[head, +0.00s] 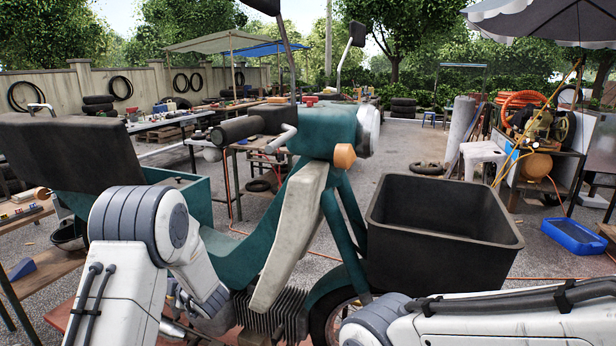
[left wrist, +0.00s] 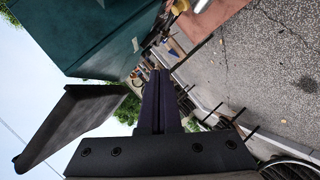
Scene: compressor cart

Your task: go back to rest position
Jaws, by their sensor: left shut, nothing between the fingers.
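My left gripper (left wrist: 155,80) shows in the left wrist view as two dark fingers pressed together with nothing between them. In the head view my left arm bends down in front of the green motor scooter (head: 318,130), and its gripper is mostly hidden low in the picture. My right arm crosses the lower right corner, and its gripper is out of view. A green box (left wrist: 110,35) and a dark open lid or seat (left wrist: 75,120) of the scooter are near the left gripper in the wrist view.
A black crate (head: 440,220) sits at the scooter's front. A wooden bench (head: 40,265) stands at the left edge. A compressor cart (head: 535,165) and a blue tray (head: 573,235) are at the right. Paved ground (head: 400,150) lies open behind the scooter.

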